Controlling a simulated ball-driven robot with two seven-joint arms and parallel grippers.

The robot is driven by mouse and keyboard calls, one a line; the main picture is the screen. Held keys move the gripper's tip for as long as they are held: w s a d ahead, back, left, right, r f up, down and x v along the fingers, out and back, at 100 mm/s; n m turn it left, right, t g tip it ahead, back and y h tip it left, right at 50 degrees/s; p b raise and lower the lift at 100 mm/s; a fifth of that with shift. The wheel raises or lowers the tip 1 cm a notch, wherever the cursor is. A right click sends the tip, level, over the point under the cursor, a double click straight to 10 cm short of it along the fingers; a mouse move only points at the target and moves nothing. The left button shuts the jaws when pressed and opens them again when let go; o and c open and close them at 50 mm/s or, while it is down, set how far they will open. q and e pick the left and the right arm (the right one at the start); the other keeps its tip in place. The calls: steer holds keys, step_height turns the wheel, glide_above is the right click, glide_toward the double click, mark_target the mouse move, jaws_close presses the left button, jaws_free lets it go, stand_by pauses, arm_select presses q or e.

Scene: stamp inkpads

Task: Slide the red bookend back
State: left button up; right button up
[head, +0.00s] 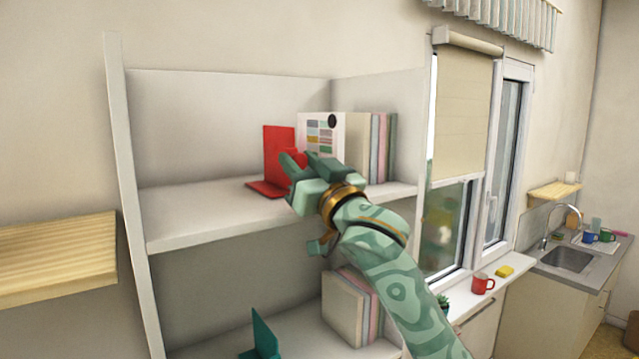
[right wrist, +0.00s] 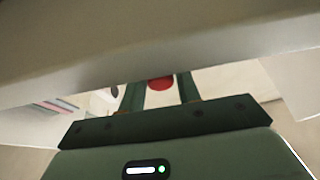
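The red bookend (head: 277,150) stands on the upper shelf, with its upright plate left of a row of books and its flat foot on the board. My right gripper (head: 301,160) is at the shelf front, overlapping the bookend's right side in the head view. A rounded red part shows between its fingers there. In the right wrist view a red round part (right wrist: 160,84) lies between the two spread dark green fingers (right wrist: 160,92). The fingers look open around it; firm contact is not visible. My left gripper is not in view.
The upper shelf board (head: 200,210) is bare on the left. Below, a teal bookend (head: 263,335) and more books (head: 345,308) stand on the lower shelf.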

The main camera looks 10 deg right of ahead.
steer(key=b+v, duration=0.3)
steer(key=v, duration=1.2)
steer(key=shift+s+f, duration=0.3)
steer(key=shift+d+f, duration=0.1)
steer(key=shift+d, duration=0.05)
